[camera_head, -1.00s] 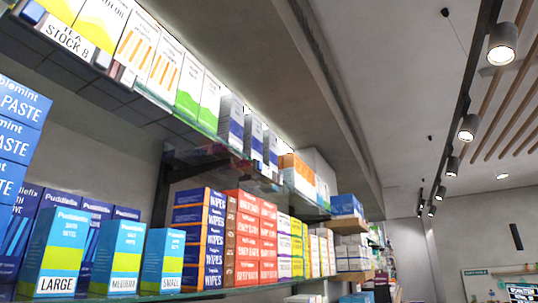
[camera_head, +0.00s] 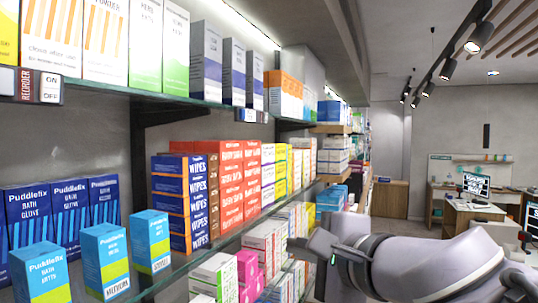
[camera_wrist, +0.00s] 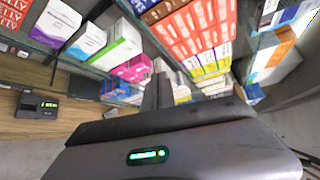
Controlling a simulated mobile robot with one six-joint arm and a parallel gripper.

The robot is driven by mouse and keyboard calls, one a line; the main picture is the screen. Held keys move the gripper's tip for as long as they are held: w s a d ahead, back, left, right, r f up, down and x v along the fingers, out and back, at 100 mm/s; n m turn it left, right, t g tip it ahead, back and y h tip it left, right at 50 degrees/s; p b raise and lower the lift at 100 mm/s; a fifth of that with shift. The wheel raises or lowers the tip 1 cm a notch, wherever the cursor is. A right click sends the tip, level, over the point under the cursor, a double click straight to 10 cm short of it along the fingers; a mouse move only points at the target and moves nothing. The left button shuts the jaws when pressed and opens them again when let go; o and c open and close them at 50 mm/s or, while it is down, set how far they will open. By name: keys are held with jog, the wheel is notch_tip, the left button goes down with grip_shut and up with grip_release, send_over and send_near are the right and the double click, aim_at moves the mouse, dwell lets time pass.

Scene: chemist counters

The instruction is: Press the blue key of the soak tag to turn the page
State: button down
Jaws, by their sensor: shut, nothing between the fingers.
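I cannot make out a soak tag or a blue key in either view. My gripper (camera_wrist: 164,88) is shut and empty in the wrist view, pointing toward the stocked shelves. In the head view my arm fills the lower right, well right of the tags; its fingertips are hard to make out there.
Blue bath mitt boxes (camera_head: 104,262) and orange-blue wipes boxes (camera_head: 182,203) crowd the middle shelf. Cartons line the upper shelf (camera_head: 180,95). A dark device (camera_wrist: 37,106) lies on a wooden surface at left in the wrist view. Open aisle lies to the right, with a desk (camera_head: 470,215) beyond.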

aim_at(242, 114)
jog(key=w+r+m+t+p, duration=0.2)
jog(key=w+r+m+p, duration=0.1)
jog(key=r, duration=0.8)
jog(key=w+d+r+m+t+p, duration=0.1)
jog(key=w+r+m+t+p, duration=0.1)
jog(key=r, duration=0.9)
jog(key=w+m+p, duration=0.1)
jog(key=w+p, duration=0.1)
jog(key=p, duration=0.1)
jog(key=shift+w+m, duration=0.3)
jog(key=shift+w, duration=0.05)
jog(key=w+a, duration=0.3)
jog(key=a, duration=0.5)
jog(key=shift+a, duration=0.15)
jog(key=shift+w, duration=0.1)
jog(key=shift+w+a, duration=0.15)
jog(key=shift+a, duration=0.25)
